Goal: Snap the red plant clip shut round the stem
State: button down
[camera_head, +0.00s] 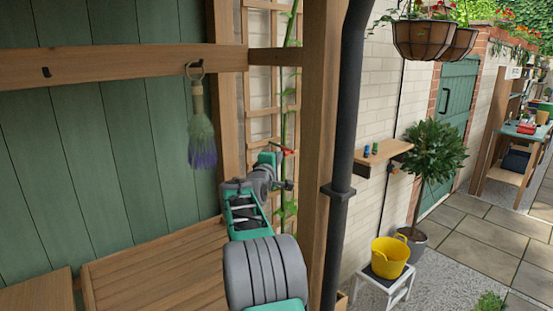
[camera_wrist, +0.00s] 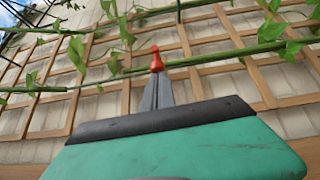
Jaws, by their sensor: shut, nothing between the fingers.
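The red plant clip (camera_wrist: 156,58) shows in the wrist view on the green stem (camera_wrist: 210,59), directly beyond my fingertips. In the head view the clip (camera_head: 286,150) is a small red shape by the upright stem (camera_head: 285,125) in front of the trellis. My gripper (camera_wrist: 157,80) is shut, with its narrow grey fingers together and nothing between them. The fingertips appear to reach the clip's near end, but I cannot tell if they touch. The fingers and small size hide whether the clip is open or closed round the stem.
The wooden trellis (camera_head: 257,82) stands close behind the stem. A wooden post (camera_head: 318,120) and black drainpipe (camera_head: 349,110) stand just right of my arm. Leaves surround the stem.

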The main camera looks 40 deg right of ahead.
jog(key=shift+s+d, duration=0.1)
jog(key=shift+s, duration=0.1)
jog(key=shift+s+d+b, duration=0.5)
jog(key=shift+d+b, duration=0.05)
jog(key=s+d+b, duration=0.1)
jog(key=s+d, duration=0.1)
jog(key=d, duration=0.4)
jog(key=shift+s+d+b, duration=0.15)
jog(key=shift+s+b, duration=0.2)
jog(key=shift+b, duration=0.05)
jog(key=b+v, duration=0.2)
jog(key=v, duration=0.5)
jog(key=shift+s+a, duration=0.2)
jog(key=shift+a, duration=0.15)
